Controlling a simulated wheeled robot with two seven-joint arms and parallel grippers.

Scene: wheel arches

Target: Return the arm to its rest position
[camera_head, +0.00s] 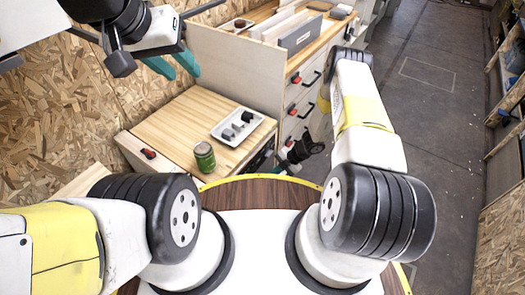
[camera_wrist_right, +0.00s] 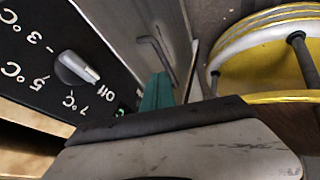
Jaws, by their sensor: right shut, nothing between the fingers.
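My left gripper (camera_head: 180,66) hangs at the upper left in the head view, with its two teal fingers apart and nothing between them. It is above the wooden worktop, near the chipboard wall. My right arm (camera_head: 360,105) reaches forward and bends down beside the drawer cabinet. Its gripper is low by the cabinet front and mostly hidden in the head view. In the right wrist view the teal fingers of my right gripper (camera_wrist_right: 157,92) are together and empty, close to a black dial panel (camera_wrist_right: 50,75).
A green jar (camera_head: 204,157) and a white tray (camera_head: 250,139) with small dark items stand on the low wooden worktop (camera_head: 168,124). A drawer cabinet (camera_head: 298,120) with black handles is beyond it. A grey knob (camera_wrist_right: 78,67) sticks out of the panel. The floor at right (camera_head: 430,120) is clear.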

